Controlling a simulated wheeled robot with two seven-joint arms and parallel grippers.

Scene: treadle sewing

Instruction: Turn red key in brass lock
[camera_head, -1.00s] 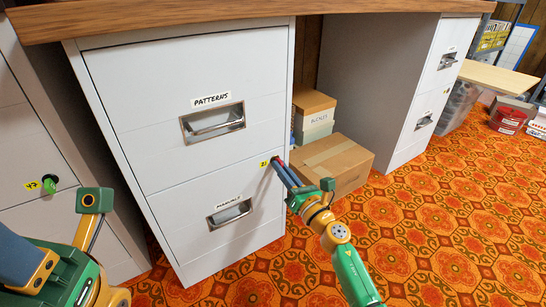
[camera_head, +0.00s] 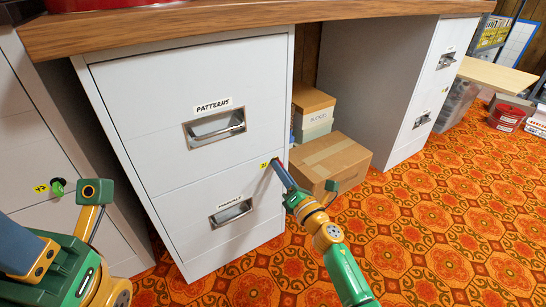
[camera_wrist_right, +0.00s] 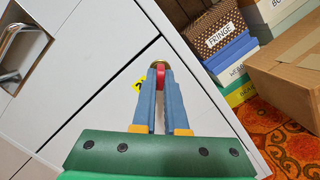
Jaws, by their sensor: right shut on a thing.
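The red key (camera_wrist_right: 160,77) sits in the round brass lock (camera_wrist_right: 159,62) on the front of the grey cabinet (camera_head: 170,100), near its right edge, beside a small yellow tag (camera_head: 264,165). My right gripper (camera_head: 277,166) is shut on the red key; its two blue fingers (camera_wrist_right: 160,85) show on either side of the key in the right wrist view. The fingers hide most of the key and lock in the head view. Part of my left gripper (camera_head: 18,247) is at the lower left; its fingertips are out of the picture.
The cabinet has a PATTERNS drawer handle (camera_head: 216,129) and a lower handle (camera_head: 231,212). Cardboard boxes (camera_head: 332,160) stand close right of my right gripper. A green key (camera_head: 57,187) shows on the left cabinet. The patterned carpet (camera_head: 440,220) is open at right.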

